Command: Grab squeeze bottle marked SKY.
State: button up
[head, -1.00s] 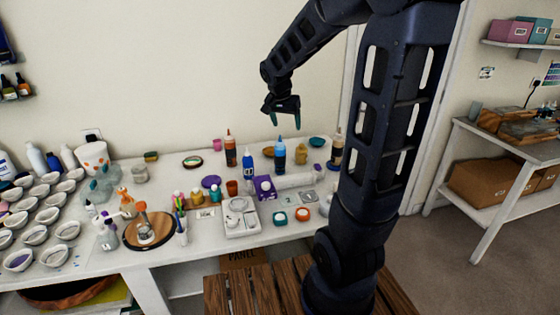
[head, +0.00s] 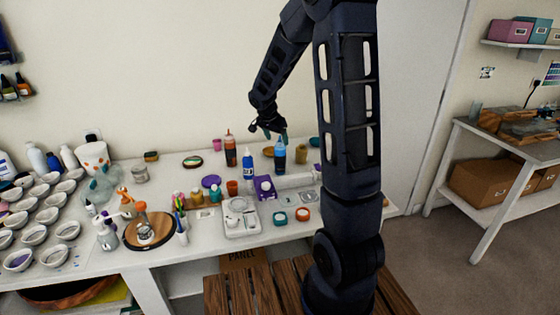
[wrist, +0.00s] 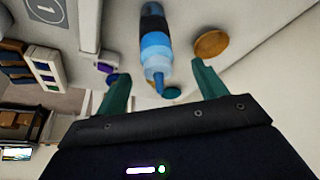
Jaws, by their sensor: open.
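A light-blue squeeze bottle (head: 280,157) with a dark lower part stands upright at the back of the white table. It also shows in the wrist view (wrist: 156,45), its nozzle lying between my two fingers. My gripper (head: 273,132) is open and empty just above this bottle's tip; in the wrist view its teal fingers (wrist: 162,87) stand apart on either side of the nozzle. A darker blue bottle (head: 248,165) with a pale label stands to its left. No bottle marking is readable, so I cannot tell which says SKY.
A round wooden disc (wrist: 211,44) lies beside the bottle in the wrist view. Several white bowls fill the table's left end.

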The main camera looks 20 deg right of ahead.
aim_at(279, 141)
jog(key=shift+d+x, duration=0.15)
jog(key=shift+x, duration=1.25)
jog(key=shift+d+x, duration=0.15)
jog(key=shift+x, duration=1.25)
jog(key=shift+r, duration=0.1)
jog(key=c, duration=1.5)
jog(key=shift+r, duration=0.1)
